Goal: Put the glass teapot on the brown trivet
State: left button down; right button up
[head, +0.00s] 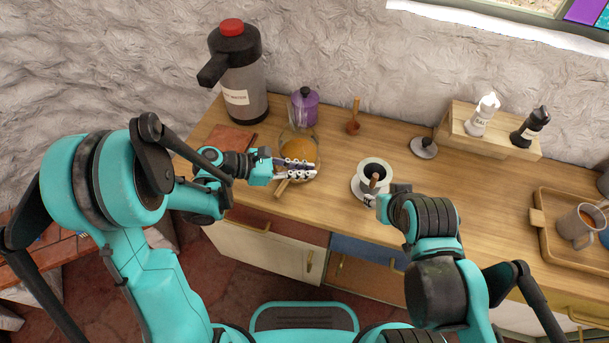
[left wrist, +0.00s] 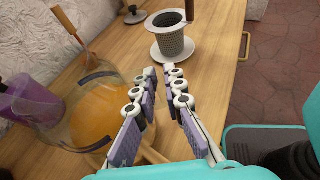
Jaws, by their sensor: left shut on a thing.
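The glass teapot (head: 299,150) holds amber liquid and is on or just above the counter, left of centre; I cannot tell if its base touches. My left gripper (head: 310,170) is in front of it, shut on its light wooden handle (head: 282,188). In the left wrist view the teapot (left wrist: 98,118) is left of the fingers (left wrist: 163,75), with the handle (left wrist: 153,154) between them low down. The brown trivet (head: 230,138) lies flat at the counter's left end, partly behind my left arm. My right gripper (head: 383,205) is near the dark-lined cup; its fingers are not clear.
A large airpot (head: 242,85) and a purple canister (head: 303,107) stand behind the teapot.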

pick_arm(q)
notch_tip(320, 180, down, 2)
jog(key=shift+f+b, duration=0.2)
jog(key=shift+b, duration=0.3)
jog(key=shift+r, duration=0.15)
jog(key=c, duration=1.6)
grip_release()
jog(key=shift+f, duration=0.25)
jog(key=p+v, duration=0.2)
jog(key=v, duration=0.6)
